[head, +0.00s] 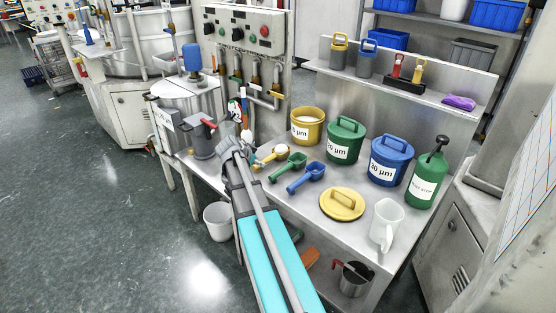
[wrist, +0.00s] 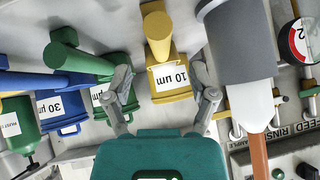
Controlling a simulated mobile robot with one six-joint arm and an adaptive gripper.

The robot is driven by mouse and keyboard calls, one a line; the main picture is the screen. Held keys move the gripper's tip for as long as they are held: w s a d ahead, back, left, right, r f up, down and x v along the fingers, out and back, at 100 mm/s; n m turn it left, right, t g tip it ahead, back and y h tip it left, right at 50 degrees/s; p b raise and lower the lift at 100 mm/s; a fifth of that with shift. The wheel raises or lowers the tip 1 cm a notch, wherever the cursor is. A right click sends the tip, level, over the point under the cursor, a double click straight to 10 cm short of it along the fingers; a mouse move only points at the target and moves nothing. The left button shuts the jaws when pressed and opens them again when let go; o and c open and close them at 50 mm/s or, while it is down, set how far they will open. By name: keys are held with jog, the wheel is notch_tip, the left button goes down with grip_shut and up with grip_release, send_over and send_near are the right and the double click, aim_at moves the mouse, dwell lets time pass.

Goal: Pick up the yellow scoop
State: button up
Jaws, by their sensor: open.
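The yellow scoop (head: 268,158) lies on the metal bench, left of the green scoop (head: 288,165) and in front of the yellow tub (head: 307,130). Its bowl looks pale inside. In the wrist view the yellow scoop (wrist: 158,42) appears between my fingers, with the yellow tub's 10 µm label beyond it. My gripper (wrist: 162,78) is open and empty, one finger to each side of the scoop in the picture. In the head view my gripper (head: 247,148) is just left of the scoop, partly hidden by my arm. I see no contact.
The blue scoop (head: 306,177), green tub (head: 346,141), blue tub (head: 391,162) and green bottle (head: 425,180) stand to the right. A yellow lid (head: 341,204) and clear jug (head: 386,222) are at the front.

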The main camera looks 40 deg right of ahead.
aim_at(271, 159)
jog(key=shift+w+d+f, duration=0.1)
jog(key=shift+d+f, duration=0.3)
jog(key=shift+b+x, duration=1.9)
jog(key=shift+x, duration=0.75)
jog(key=shift+d+r, duration=0.1)
jog(key=shift+r, duration=0.05)
grip_shut()
